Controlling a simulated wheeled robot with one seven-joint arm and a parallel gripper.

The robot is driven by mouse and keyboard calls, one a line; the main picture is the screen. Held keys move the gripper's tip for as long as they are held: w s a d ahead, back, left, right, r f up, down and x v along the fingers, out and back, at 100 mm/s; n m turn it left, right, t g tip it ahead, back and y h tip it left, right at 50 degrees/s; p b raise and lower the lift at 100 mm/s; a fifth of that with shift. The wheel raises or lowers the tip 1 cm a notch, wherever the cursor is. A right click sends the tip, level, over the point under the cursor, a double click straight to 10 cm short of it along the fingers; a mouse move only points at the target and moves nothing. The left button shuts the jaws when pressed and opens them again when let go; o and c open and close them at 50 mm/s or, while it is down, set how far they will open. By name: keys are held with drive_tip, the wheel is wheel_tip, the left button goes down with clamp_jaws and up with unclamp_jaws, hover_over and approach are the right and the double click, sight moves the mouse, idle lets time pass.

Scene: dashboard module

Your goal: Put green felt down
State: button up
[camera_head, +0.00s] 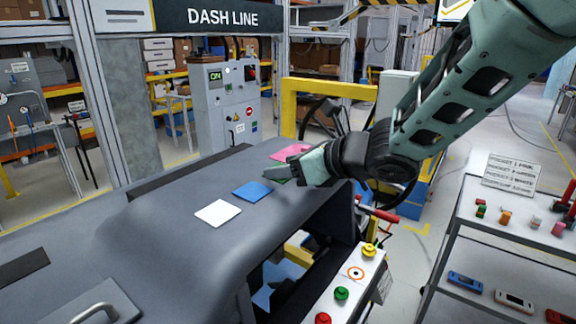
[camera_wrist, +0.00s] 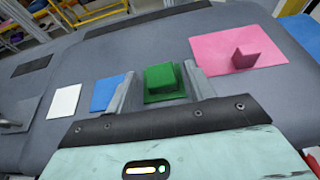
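The green felt (camera_wrist: 166,98) lies on the dark grey dashboard, with a green block-shaped grip (camera_wrist: 160,78) standing on it. In the head view only a sliver of the green felt (camera_head: 281,181) shows, beside my gripper (camera_head: 297,172), which hides the rest. In the wrist view my gripper (camera_wrist: 162,80) has one finger on each side of the green grip. The fingers look apart from it, with a narrow gap on both sides. The felt appears to be flat on the surface, with my fingers low over it.
A pink felt (camera_wrist: 215,50) with a pink grip lies to the right in the wrist view. A blue felt (camera_head: 253,191) and a white felt (camera_head: 218,213) lie flat in line on the dashboard (camera_head: 150,235). A button box (camera_head: 345,290) and a shelf cart (camera_head: 500,235) stand at the right.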

drive_tip(key=shift+r, duration=0.1)
drive_tip(key=b+v, duration=0.2)
drive_tip(key=v, duration=1)
drive_tip(key=s+d+f+m+g+h, duration=0.1)
drive_tip(key=s+f+m+h, duration=0.3)
drive_tip(key=m, duration=0.7)
drive_tip(key=s+d+f+m+h, duration=0.1)
drive_tip(key=f+m+h, duration=0.3)
drive_tip(key=m, duration=0.7)
drive_tip(key=s+d+f+m+g+h, duration=0.1)
drive_tip(key=s+f+m+g, duration=0.2)
drive_tip(key=s+m, duration=0.5)
drive_tip(key=s+d+f+m+g+h, duration=0.1)
drive_tip(key=s+f+m+g, duration=0.3)
drive_tip(key=s+m, duration=0.4)
drive_tip(key=shift+s+f+m, duration=0.35)
drive_tip(key=shift+s+m, duration=0.05)
drive_tip(key=shift+s, duration=0.7)
